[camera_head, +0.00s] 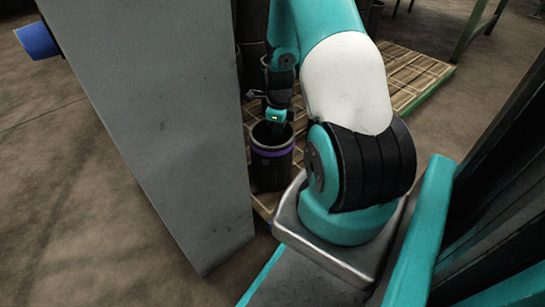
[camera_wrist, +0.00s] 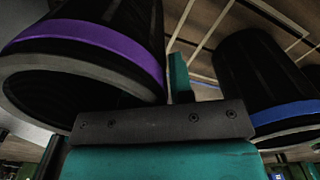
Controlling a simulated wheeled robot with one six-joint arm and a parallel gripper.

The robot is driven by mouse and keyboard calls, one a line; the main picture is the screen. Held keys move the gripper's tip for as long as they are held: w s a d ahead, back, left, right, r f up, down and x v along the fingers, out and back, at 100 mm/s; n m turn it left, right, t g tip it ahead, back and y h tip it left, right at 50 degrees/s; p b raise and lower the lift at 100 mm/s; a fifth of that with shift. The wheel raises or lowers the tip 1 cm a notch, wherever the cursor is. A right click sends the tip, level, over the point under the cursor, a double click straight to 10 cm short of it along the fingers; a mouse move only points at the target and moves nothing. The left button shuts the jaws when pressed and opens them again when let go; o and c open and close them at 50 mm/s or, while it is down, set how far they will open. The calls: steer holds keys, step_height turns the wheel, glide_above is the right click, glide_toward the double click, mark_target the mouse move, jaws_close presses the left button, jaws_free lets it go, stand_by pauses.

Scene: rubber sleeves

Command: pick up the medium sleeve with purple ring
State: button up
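The black sleeve with the purple ring (camera_head: 272,152) stands upright and open-topped on the wooden pallet in the head view. My gripper (camera_head: 276,116) points down at its rim, at the back of its mouth. In the wrist view the purple-ringed sleeve (camera_wrist: 95,40) fills the left, its grey rim close to my gripper (camera_wrist: 168,85). One teal finger lies along the outside of the sleeve wall, close against it. The other finger is hidden, apparently inside the sleeve. The fingers look shut on the wall, with little gap.
A black sleeve with a blue ring (camera_wrist: 265,85) stands close beside my gripper in the wrist view. More dark sleeves stand behind on the slatted pallet (camera_head: 405,75). A tall grey panel (camera_head: 150,110) stands left of the sleeve. A blue cylinder (camera_head: 37,40) shows at far left.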

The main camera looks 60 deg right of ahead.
jaws_close()
stand_by(1.2)
